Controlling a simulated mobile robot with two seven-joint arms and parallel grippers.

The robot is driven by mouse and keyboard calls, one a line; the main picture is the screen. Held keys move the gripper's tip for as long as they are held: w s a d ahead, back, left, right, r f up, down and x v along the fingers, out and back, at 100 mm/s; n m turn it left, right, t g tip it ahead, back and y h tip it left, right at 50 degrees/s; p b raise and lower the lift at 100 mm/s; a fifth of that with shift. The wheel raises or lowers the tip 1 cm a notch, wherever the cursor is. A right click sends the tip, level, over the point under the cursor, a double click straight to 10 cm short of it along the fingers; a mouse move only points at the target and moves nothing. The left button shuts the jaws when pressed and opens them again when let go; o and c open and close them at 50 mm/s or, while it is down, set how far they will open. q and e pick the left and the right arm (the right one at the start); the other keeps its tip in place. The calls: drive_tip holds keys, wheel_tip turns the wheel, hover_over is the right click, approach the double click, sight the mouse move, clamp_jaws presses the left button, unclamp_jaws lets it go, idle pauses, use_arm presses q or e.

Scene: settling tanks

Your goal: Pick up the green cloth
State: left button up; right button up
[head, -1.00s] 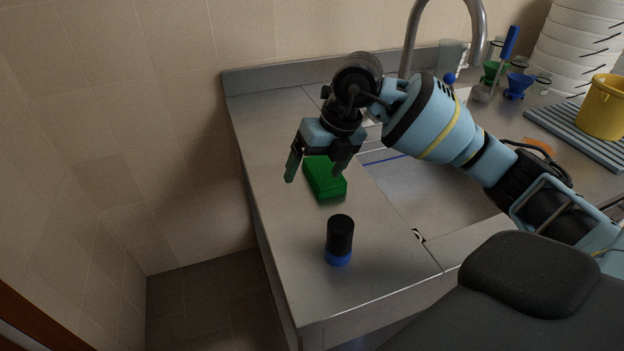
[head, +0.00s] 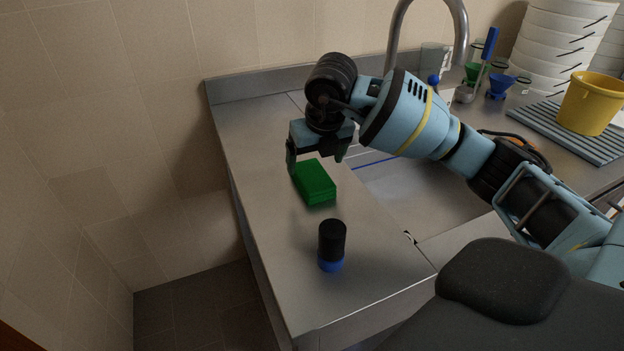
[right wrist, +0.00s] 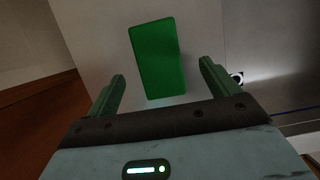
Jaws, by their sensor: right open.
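The green cloth (head: 316,184) lies as a folded, block-shaped stack on the steel counter, left of the sink. My right gripper (head: 316,167) is open, at the far end of the cloth. In the right wrist view the cloth (right wrist: 158,58) lies ahead of and between the open fingers of the gripper (right wrist: 162,82), with a gap on each side. I cannot tell whether the fingertips touch the counter. My left gripper is not in view.
A black and blue cylinder (head: 332,245) stands on the counter nearer than the cloth. The sink (head: 405,187) and its tap (head: 462,30) are to the right. A yellow bucket (head: 588,104) stands on a ribbed mat (head: 540,122), with white stacked bowls (head: 560,45) behind.

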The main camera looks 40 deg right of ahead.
sight(313, 175)
drive_tip(key=shift+x, duration=2.35)
drive_tip(key=shift+s+a, duration=0.1)
drive_tip(key=shift+a, duration=0.05)
drive_tip(key=c, duration=1.1)
